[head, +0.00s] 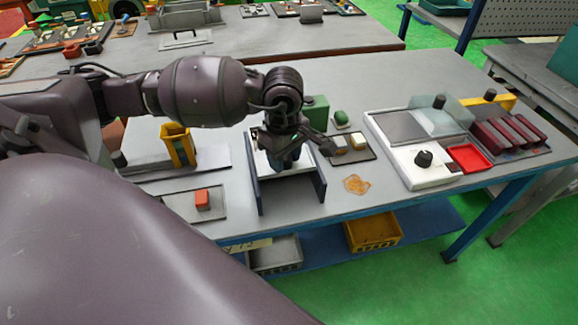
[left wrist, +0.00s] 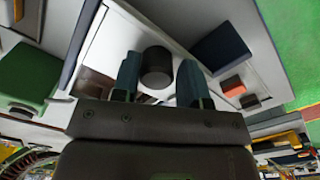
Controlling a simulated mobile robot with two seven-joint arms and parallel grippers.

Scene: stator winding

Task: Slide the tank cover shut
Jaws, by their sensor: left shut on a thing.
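The tank (head: 318,184) is a box with dark blue side walls, standing near the front edge of the table. Its white cover (head: 262,163) lies between the walls and is partly hidden under my left gripper (head: 287,158). In the left wrist view the white cover (left wrist: 185,22) carries a dark round knob (left wrist: 157,62). The two teal fingers of my left gripper (left wrist: 158,78) are shut on this knob from both sides. How far the cover spans the tank is hard to tell. My right gripper is not in view.
A yellow holder (head: 178,146) and a red block (head: 202,199) on a plate stand left of the tank. A green box (head: 315,112) is behind it. An orange patch (head: 356,184) and a white station with a red tray (head: 469,158) are to the right.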

